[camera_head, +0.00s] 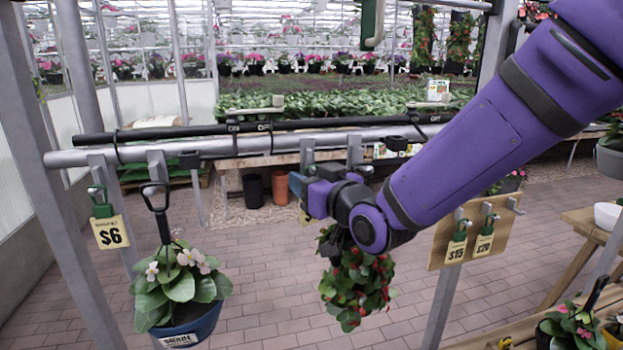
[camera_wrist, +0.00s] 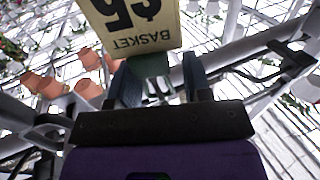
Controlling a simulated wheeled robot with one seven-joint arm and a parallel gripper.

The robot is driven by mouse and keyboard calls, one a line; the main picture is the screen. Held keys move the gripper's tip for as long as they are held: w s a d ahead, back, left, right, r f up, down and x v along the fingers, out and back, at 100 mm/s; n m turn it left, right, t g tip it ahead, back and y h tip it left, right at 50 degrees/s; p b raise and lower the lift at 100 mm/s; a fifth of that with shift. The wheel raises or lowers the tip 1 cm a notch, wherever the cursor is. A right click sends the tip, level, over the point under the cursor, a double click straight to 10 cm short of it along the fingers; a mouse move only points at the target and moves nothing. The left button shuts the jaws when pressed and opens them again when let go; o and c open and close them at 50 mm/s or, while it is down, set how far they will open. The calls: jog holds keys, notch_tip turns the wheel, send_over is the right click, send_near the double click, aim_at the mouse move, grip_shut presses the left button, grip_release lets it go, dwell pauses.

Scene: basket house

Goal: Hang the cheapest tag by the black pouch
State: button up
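A pale tag (camera_wrist: 137,22) reading $5 BASKET shows upside down in the wrist view. Its grey-green clip (camera_wrist: 148,66) sits between the fingers of my gripper (camera_wrist: 160,80), which is shut on it. A $6 tag (camera_head: 110,232) hangs from the left hook. A $15 tag (camera_head: 455,252) and a $20 tag (camera_head: 483,245) hang on a wooden board (camera_head: 440,240). A red-flowered plant (camera_head: 357,290) hangs below my gripper; its container is hidden, so I cannot identify the black pouch.
A blue pot (camera_head: 190,328) with white flowers hangs at left from a black hanger. The grey rail (camera_head: 240,146) carries several hooks, including an empty-looking one (camera_head: 307,150). A wooden bench (camera_head: 585,225) and potted plants (camera_head: 570,325) stand at right. Brick floor lies below.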

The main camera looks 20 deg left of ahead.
jog(key=shift+w+d+f+h, duration=0.3)
jog(key=shift+w+d+f, duration=0.1)
jog(key=shift+f, duration=0.15)
jog(key=shift+w+d+f, duration=0.15)
jog(key=shift+f, duration=0.05)
jog(key=s+a+r+v, duration=0.1)
jog(key=v, duration=0.9)
jog(key=w+d+r+m+h, duration=0.1)
jog(key=d+m+h, duration=0.3)
jog(key=d, duration=0.7)
jog(key=w+d+r+m+h, duration=0.15)
jog(key=d+h, duration=0.45)
jog(key=d, duration=0.6)
jog(key=s+d+m+g+h, duration=0.3)
jog(key=s+d+m+g, duration=0.2)
jog(key=s+d, duration=1.1)
jog(key=shift+s+r+g+h, duration=0.3)
jog(key=shift+s+g+h, duration=0.15)
jog(key=shift+s, duration=0.4)
